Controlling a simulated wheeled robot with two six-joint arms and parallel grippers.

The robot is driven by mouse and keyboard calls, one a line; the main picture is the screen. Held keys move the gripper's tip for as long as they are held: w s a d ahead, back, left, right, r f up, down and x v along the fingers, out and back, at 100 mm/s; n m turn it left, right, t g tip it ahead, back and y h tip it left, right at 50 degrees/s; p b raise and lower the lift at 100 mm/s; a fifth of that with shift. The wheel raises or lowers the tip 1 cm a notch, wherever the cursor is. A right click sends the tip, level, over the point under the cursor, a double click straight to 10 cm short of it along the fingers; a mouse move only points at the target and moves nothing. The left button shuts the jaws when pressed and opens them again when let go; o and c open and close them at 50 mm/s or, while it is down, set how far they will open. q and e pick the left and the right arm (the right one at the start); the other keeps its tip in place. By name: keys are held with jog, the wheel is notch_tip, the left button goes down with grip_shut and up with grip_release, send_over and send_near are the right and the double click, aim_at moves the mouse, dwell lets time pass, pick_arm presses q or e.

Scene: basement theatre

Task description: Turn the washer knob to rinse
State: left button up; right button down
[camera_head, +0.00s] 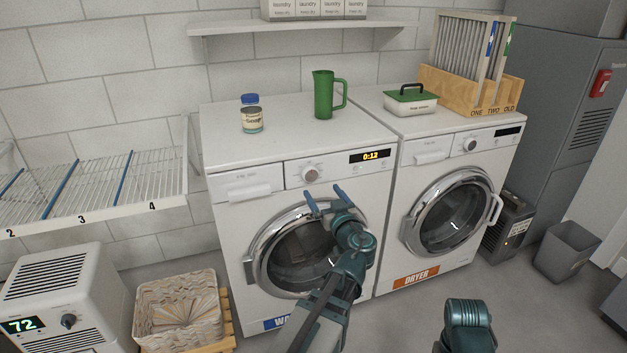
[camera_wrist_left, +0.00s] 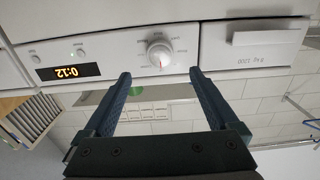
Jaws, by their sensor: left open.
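The washer (camera_head: 232,220) is the white front-loader on the left, its door shut. Its round silver-white knob (camera_head: 310,173) sits on the front panel, left of an orange display (camera_head: 370,156) reading 0:12. My left gripper (camera_head: 324,193) is open and empty, just below and in front of the knob. In the upside-down left wrist view the knob (camera_wrist_left: 159,54) lies centred just beyond the left fingertips (camera_wrist_left: 160,73), with a visible gap. A red mark shows on the knob; its setting labels are too small to read.
On the washer stand a blue-capped jar (camera_head: 251,116) and a green pitcher (camera_head: 324,95). The dryer (camera_head: 400,245) stands close at right, carrying a green-lidded box (camera_head: 409,100) and a wooden rack (camera_head: 452,91).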

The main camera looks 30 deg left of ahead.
aim_at(311, 176)
pick_arm(q)
jog(key=x, duration=0.8)
jog(key=shift+w+a, duration=0.15)
jog(key=shift+w, duration=0.05)
jog(key=c, duration=1.4)
jog(key=shift+m, duration=0.3)
